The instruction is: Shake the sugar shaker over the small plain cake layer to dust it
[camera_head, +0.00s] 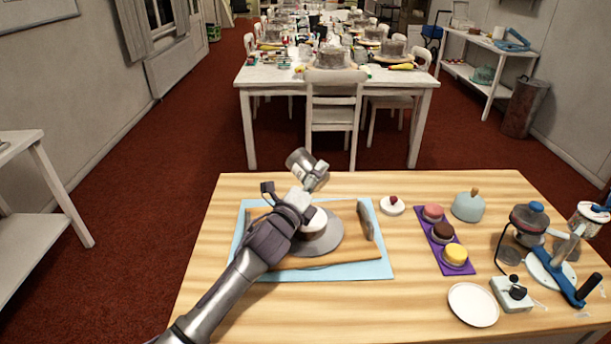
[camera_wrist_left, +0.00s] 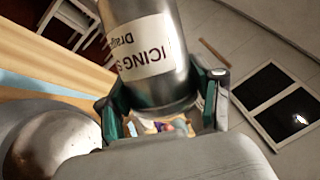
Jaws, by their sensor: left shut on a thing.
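My left gripper (camera_head: 306,184) is shut on the metal sugar shaker (camera_head: 301,160), which is tilted above the board. In the left wrist view the shaker (camera_wrist_left: 147,60) fills the upper middle, with a white label that partly reads "ICING". A small cake layer (camera_head: 318,232), pale on top with a brown side, sits on a round grey turntable (camera_head: 334,236), below and slightly right of the gripper. My left arm hides part of the cake layer. Whether sugar lies on it cannot be told. My right gripper is not in view.
A wooden board (camera_head: 350,258) lies on a light blue mat (camera_head: 382,267), with an upright grey plate (camera_head: 364,219). A purple tray (camera_head: 464,266) holds three small cakes. A white plate (camera_head: 473,305) and several kitchen devices stand right. The front middle of the table is clear.

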